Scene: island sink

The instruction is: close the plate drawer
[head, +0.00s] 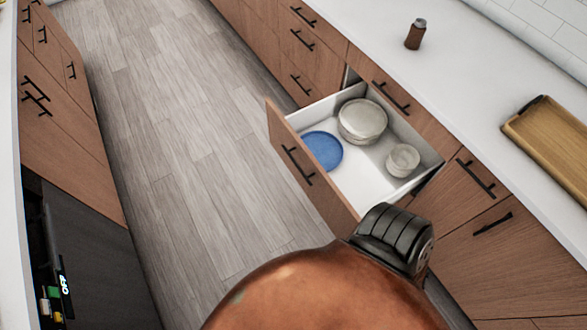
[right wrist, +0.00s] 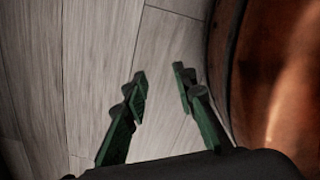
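The plate drawer (head: 310,175) stands pulled out from the wooden cabinets on the right in the head view. It has a wooden front with a dark bar handle (head: 297,166) and a white inside. It holds a blue plate (head: 322,151), a stack of pale plates (head: 362,121) and a smaller pale stack (head: 402,160). My right gripper (right wrist: 158,82) shows in the right wrist view with its two green fingers apart and nothing between them, over the floor. It is not visible in the head view. My left gripper is in neither view.
A copper-coloured rounded body (head: 325,295) hides the near part of the head view. White counters run along both sides; a brown shaker (head: 415,34) and a wooden tray (head: 555,140) stand on the right one. The wood floor (head: 160,110) between is clear.

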